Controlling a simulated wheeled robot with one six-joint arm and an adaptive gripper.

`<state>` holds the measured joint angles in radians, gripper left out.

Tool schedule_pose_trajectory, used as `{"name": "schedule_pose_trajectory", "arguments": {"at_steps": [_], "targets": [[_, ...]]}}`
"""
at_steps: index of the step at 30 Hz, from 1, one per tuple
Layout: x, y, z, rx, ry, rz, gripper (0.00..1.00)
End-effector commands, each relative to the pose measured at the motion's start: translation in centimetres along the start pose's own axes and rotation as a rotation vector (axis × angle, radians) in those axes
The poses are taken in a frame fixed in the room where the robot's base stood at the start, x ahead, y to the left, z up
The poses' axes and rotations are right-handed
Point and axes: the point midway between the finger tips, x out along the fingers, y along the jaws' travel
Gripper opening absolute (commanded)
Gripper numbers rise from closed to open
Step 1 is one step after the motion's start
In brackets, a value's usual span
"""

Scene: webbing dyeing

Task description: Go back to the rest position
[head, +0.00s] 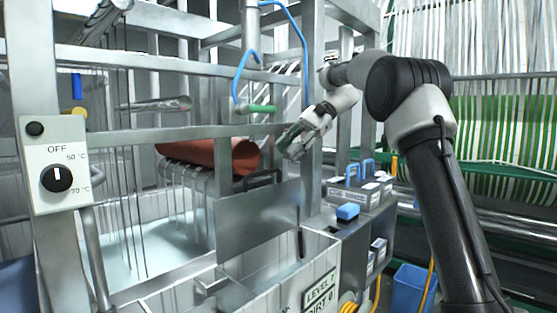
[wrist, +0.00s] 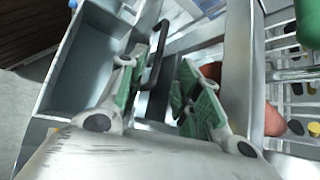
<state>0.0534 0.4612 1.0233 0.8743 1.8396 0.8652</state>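My gripper (head: 303,140) is raised in front of the machine frame, right of the red-brown roller and above the grey metal boxes. In the wrist view its two fingers with green pads (wrist: 160,88) stand apart. Nothing shows between the pads; a dark handle (wrist: 157,55) lies beyond them. The gripper appears empty and touches nothing that I can see.
The machine has a control panel with a knob (head: 56,178), a red-brown roller (head: 225,155) and a hose with a green nozzle (head: 258,108). A metal tank (head: 290,275) is below. A blue block (head: 347,212) and blue bin (head: 411,290) are at right.

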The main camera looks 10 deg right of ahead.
Motion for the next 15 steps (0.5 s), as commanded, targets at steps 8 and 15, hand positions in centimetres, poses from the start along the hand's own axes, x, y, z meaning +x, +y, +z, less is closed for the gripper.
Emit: {"name": "schedule_pose_trajectory", "arguments": {"at_steps": [8, 15], "targets": [[-0.90, 0.05, -0.03, 0.001, -0.001, 0.000, 0.34], [-0.99, 0.42, 0.51, -0.008, 0.018, -0.001, 0.34]]}}
